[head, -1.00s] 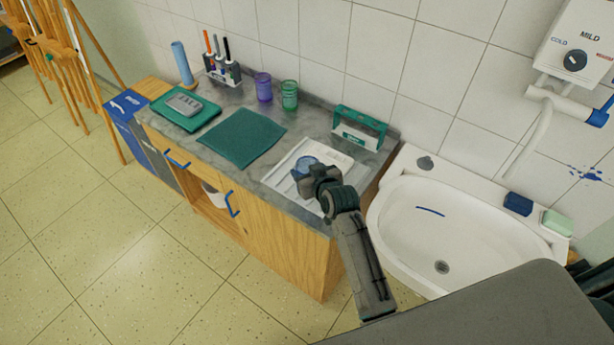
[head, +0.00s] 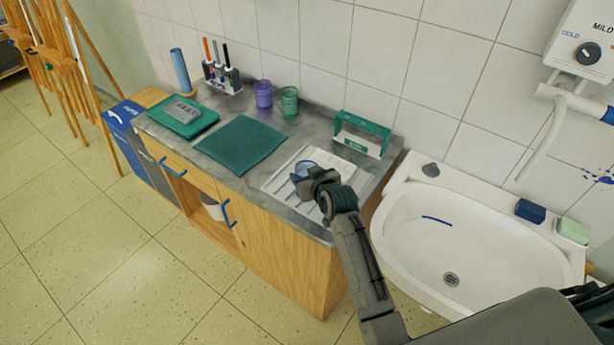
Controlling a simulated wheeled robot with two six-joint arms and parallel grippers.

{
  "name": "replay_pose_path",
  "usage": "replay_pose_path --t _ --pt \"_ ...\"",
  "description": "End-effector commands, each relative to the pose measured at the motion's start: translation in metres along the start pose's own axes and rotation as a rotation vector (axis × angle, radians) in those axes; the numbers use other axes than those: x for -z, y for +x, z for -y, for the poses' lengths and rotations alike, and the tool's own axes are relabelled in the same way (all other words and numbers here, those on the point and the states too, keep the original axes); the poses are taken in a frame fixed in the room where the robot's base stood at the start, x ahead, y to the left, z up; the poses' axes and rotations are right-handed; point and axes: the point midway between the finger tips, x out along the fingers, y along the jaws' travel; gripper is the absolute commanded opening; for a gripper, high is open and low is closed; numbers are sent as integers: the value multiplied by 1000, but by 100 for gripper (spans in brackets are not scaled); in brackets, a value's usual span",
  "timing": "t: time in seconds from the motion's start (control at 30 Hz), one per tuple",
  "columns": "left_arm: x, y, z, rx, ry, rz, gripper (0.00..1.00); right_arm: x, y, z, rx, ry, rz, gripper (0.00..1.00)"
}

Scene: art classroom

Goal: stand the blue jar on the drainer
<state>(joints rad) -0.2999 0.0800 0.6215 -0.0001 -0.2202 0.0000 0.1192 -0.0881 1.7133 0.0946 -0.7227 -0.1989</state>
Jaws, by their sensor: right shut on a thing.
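The blue jar (head: 303,168) is small and see-through, and shows just beyond my right gripper (head: 311,181). The right gripper is shut on it over the white ribbed drainer (head: 284,182) at the right end of the counter. The gripper hides part of the jar and its lower end. I cannot tell whether the jar touches the drainer, and it looks somewhat tilted. My left gripper is not in view.
A purple jar (head: 263,95) and a green jar (head: 289,101) stand by the wall. A green-and-white holder (head: 362,134) stands behind the drainer. A dark green mat (head: 239,145) lies left of it. The white sink (head: 470,240) is at right.

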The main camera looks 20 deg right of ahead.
Motion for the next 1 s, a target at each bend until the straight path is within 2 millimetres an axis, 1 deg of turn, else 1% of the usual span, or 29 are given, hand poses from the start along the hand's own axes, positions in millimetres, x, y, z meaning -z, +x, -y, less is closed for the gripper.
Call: replay_pose_path --t 0.13,0.17,0.2,0.27,0.57,0.67,0.77,0.87,1.0 --pt "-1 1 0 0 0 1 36 -4 2 0 0 0 0 27" --pt "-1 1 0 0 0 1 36 -3 2 0 0 0 0 60" --pt "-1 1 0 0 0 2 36 -3 2 0 0 0 0 68" --pt "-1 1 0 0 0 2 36 -3 2 0 0 0 0 78" --pt "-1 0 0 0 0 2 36 -2 1 0 0 0 0 78" --pt "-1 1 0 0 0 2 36 -1 -4 0 0 0 0 78" --pt "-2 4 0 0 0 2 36 -2 -16 0 0 0 -1 78" --pt "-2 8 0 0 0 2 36 -2 -35 0 0 0 -1 78" --pt "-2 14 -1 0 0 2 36 -2 -64 0 0 0 -2 78"
